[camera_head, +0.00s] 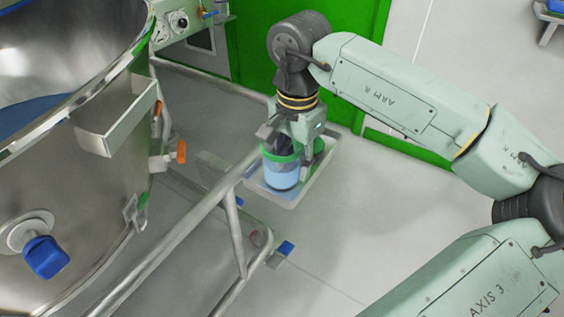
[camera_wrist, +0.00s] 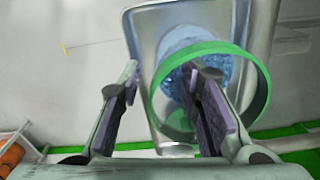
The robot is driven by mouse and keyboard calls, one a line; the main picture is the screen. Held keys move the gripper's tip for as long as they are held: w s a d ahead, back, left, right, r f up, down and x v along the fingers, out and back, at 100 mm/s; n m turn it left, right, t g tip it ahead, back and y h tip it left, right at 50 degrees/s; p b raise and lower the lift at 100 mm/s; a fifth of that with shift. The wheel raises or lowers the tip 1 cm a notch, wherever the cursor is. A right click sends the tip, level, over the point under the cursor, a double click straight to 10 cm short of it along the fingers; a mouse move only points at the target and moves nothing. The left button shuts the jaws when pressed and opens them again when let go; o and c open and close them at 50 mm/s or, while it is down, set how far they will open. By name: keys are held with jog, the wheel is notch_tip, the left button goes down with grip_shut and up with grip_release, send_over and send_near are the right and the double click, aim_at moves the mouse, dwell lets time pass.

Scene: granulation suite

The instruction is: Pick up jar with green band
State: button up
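The jar with the green band (camera_head: 282,176) is bluish and see-through, and stands upright in a shallow metal tray (camera_head: 292,204). In the wrist view its green band (camera_wrist: 262,88) is a wide ring around a blue speckled inside. My gripper (camera_head: 284,139) is directly over the jar, pointing down. In the wrist view my gripper (camera_wrist: 168,75) has its fingers apart. The left finger is outside the ring and the right finger overlaps the jar's mouth, so the ring's left edge lies between them. I cannot tell whether the right finger is inside the jar or above it.
A large steel vessel (camera_head: 70,190) with a blue knob (camera_head: 45,257) fills the left. A metal rail (camera_head: 190,222) runs close to the tray's left side. A green panel (camera_head: 258,45) stands behind. Pale floor to the right of the tray is clear.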

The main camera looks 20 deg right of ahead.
grip_shut()
dwell(1.0)
